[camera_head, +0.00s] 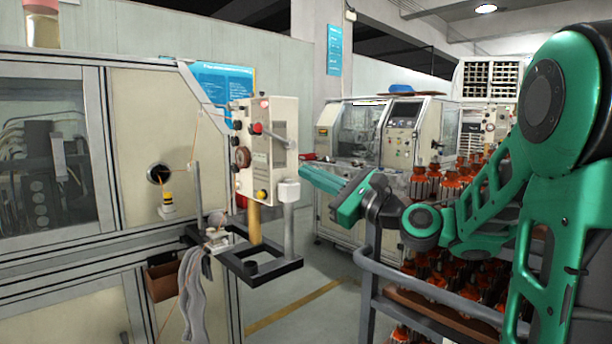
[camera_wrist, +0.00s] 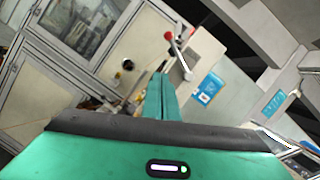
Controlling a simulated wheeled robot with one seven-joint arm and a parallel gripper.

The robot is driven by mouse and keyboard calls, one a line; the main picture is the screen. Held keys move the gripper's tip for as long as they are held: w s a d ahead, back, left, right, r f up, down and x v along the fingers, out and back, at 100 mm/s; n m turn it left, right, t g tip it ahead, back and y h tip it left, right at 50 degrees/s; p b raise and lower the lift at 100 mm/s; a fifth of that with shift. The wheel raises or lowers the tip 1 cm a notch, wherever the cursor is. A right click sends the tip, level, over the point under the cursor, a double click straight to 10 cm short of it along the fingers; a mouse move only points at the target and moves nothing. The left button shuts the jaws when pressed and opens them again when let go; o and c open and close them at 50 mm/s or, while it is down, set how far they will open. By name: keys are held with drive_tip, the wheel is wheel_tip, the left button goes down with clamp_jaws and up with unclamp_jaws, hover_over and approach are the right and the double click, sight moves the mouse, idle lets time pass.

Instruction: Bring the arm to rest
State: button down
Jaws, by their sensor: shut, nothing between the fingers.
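My arm is green and reaches in from the right of the head view. My gripper (camera_head: 305,172) points left toward the control box, with a gap that I cannot measure. In the wrist view the two green fingers of my gripper (camera_wrist: 161,80) lie together, shut and empty. The wrist view is strongly tilted and shows the winding machine (camera_wrist: 62,95) ahead of the fingers.
The cream winding machine (camera_head: 140,130) stands at left, with a control box (camera_head: 267,150) and a black bracket (camera_head: 262,272) at its side. A cart rail (camera_head: 430,288) with several orange armatures (camera_head: 425,185) is below my arm. Another machine (camera_head: 385,130) stands behind.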

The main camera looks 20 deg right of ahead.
drive_tip(key=shift+f, duration=0.1)
idle(0.4)
drive_tip(key=s+d+f+n+g+h, duration=0.1)
drive_tip(key=s+f+n+g+h, duration=0.25)
drive_tip(key=f+n, duration=0.45)
drive_tip(key=s+d+f+n+g+h, duration=0.1)
drive_tip(key=s+f+n+g+h, duration=0.3)
drive_tip(key=f, duration=0.9)
drive_tip(key=s+d+f+n+g, duration=0.2)
drive_tip(key=s+d+f+g, duration=0.1)
drive_tip(key=s, duration=0.5)
drive_tip(key=s+d+f+n+g+h, duration=0.1)
drive_tip(key=s+d+f+n+g, duration=0.1)
drive_tip(key=s, duration=0.7)
drive_tip(key=s+d+f+n+g+h, duration=0.1)
drive_tip(key=s+d+f+n+g, duration=0.1)
drive_tip(key=s+d+f+g, duration=0.3)
drive_tip(key=s+g, duration=0.1)
drive_tip(key=s, duration=0.3)
drive_tip(key=shift+s+d, duration=0.1)
